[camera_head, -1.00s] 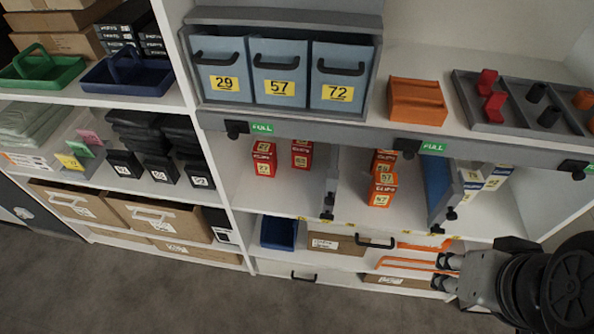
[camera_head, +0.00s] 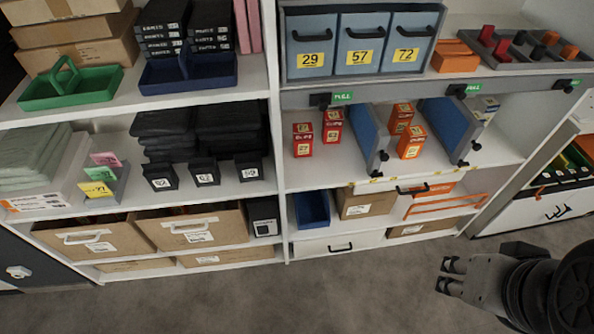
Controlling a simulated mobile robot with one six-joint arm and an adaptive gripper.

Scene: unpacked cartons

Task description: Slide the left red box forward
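Two small red boxes with yellow labels stand upright on the middle shelf, left of the first blue divider. The left red box (camera_head: 302,140) stands nearer the shelf's front edge. The right red box (camera_head: 333,126) stands a little farther back. A clear gap of shelf lies in front of the left box. My gripper (camera_head: 449,276) is at the lower right, over the floor and well away from both boxes. Its two fingers are apart, with nothing visible between them.
Blue dividers (camera_head: 369,140) stand right of the red boxes, with orange boxes (camera_head: 411,142) beyond. Grey-blue numbered bins (camera_head: 362,45) sit on the shelf above. Cartons and a blue bin (camera_head: 311,209) fill the shelf below. The floor (camera_head: 330,295) in front is clear.

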